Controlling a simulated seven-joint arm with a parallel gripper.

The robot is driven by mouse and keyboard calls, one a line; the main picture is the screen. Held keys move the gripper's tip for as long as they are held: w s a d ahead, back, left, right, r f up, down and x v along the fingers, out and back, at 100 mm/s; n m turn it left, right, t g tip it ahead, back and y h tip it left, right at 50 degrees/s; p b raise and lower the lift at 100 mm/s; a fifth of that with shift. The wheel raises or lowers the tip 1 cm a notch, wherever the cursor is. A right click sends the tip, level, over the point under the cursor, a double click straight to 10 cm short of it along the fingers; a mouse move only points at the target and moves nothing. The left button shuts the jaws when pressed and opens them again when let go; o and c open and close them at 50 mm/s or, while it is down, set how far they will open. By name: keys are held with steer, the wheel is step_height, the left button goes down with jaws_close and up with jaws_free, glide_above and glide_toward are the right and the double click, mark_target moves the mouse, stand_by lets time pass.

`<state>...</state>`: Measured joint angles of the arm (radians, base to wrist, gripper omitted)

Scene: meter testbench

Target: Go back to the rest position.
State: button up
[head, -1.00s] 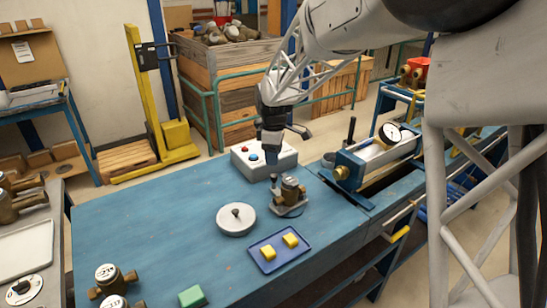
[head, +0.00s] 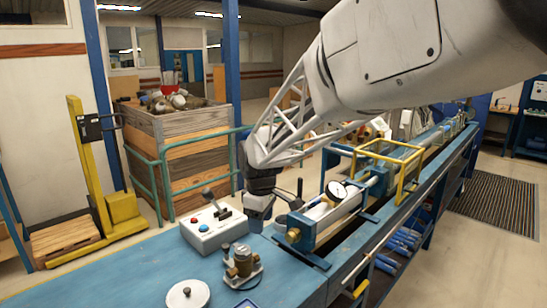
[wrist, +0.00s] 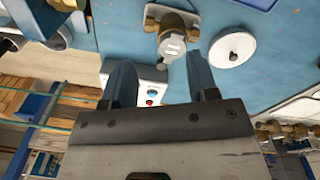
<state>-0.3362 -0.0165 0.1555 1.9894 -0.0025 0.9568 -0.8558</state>
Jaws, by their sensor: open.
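My gripper (head: 257,222) is open and empty. In the head view it hangs above the blue bench (head: 130,275), just right of the grey control box (head: 205,240). In the wrist view both fingers show (wrist: 160,75), spread apart with nothing between them. The control box (wrist: 152,100) shows beyond and between the fingers, with a red and a blue button. The brass meter (head: 243,264) stands on a small base on the bench and also shows in the wrist view (wrist: 172,38), clear of the fingers.
A round pale disc with a knob (head: 188,294) lies left of the meter. The test rig with a gauge (head: 337,191) stands right of my gripper, with a yellow frame (head: 388,170) behind. A wooden crate (head: 190,150) and yellow lifter (head: 90,170) stand beyond the bench.

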steer(key=s+d+m, duration=0.4)
steer(key=s+d, duration=0.3)
steer(key=s, duration=0.3)
steer(key=s+d+r+m+t, duration=0.1)
steer(key=s+d+m, duration=0.4)
steer(key=s, duration=0.6)
steer(key=s+d+m+t, duration=0.1)
steer(key=s+d+m, duration=0.3)
steer(key=s+d, duration=0.6)
steer(key=shift+s+r+m, duration=0.25)
steer(key=shift+s+m, duration=0.15)
steer(key=shift+s, duration=0.3)
